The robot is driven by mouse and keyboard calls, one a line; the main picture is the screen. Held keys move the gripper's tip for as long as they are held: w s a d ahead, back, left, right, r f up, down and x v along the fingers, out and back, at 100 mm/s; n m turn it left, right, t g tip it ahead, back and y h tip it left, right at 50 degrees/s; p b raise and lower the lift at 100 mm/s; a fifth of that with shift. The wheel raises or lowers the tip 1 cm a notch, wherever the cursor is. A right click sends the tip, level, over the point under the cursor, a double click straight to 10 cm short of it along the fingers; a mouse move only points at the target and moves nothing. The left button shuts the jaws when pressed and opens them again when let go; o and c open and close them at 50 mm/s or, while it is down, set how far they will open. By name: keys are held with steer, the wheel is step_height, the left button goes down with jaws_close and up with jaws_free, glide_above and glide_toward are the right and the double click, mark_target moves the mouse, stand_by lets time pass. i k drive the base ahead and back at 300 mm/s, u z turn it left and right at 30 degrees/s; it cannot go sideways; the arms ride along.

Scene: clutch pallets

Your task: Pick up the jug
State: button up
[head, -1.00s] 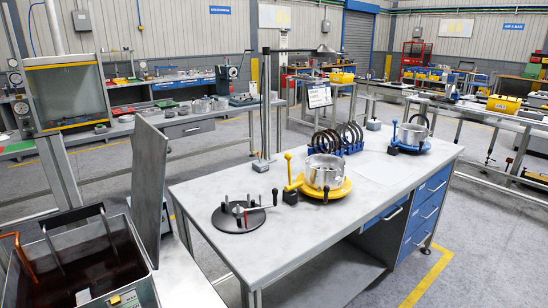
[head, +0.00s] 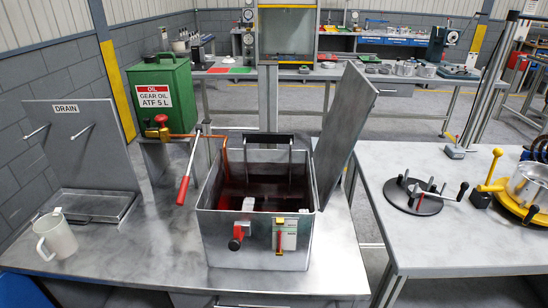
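The jug (head: 57,239) is a pale grey-white cup-like vessel with a handle on its left side. It stands upright at the left front of the metal bench (head: 180,258), in front of the drain tray. Something small and pale shows at its rim; I cannot tell what it is. My gripper does not show in the head view.
A drain tray (head: 95,207) with an upright back panel (head: 75,145) stands behind the jug. An open metal tank (head: 255,225) with a raised lid (head: 345,125) is at the centre. A green oil can (head: 162,95) and red-handled lever (head: 184,180) stand behind. Bench surface between jug and tank is clear.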

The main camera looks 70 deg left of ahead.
mark_target(54, 232)
steer(key=z, duration=0.4)
steer(key=k, duration=0.2)
steer(key=u, duration=2.8)
steer(key=k, duration=0.1)
steer(key=u, duration=1.5)
steer(key=k, duration=0.35)
steer(key=u, duration=1.2)
